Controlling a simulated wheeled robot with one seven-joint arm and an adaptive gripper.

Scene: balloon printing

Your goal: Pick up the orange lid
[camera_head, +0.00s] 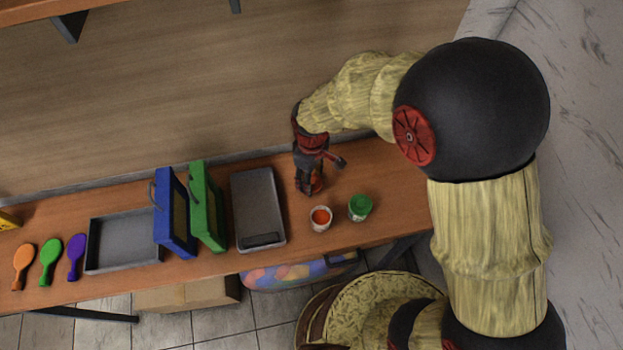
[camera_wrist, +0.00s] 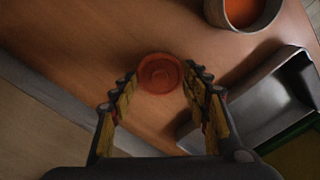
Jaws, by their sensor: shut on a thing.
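The orange lid (camera_wrist: 160,73) is a round disc with a raised ring, lying between the fingertips of my gripper (camera_wrist: 160,78) in the wrist view. The fingers touch it from both sides, and my gripper is shut on it. In the head view my gripper (camera_head: 306,186) points down at the table, and the lid (camera_head: 317,182) shows partly behind the fingers. Whether the lid rests on the table or is slightly raised, I cannot tell. An open white container with orange contents (camera_head: 321,218) stands just in front of it.
A green container (camera_head: 360,207) stands right of the orange one. A grey tray (camera_head: 237,212), green frame (camera_head: 207,205) and blue frame (camera_head: 175,212) stand to the left on the wooden table (camera_head: 385,165). Another tray (camera_head: 91,247) and several coloured paddles lie farther left. A wall runs behind.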

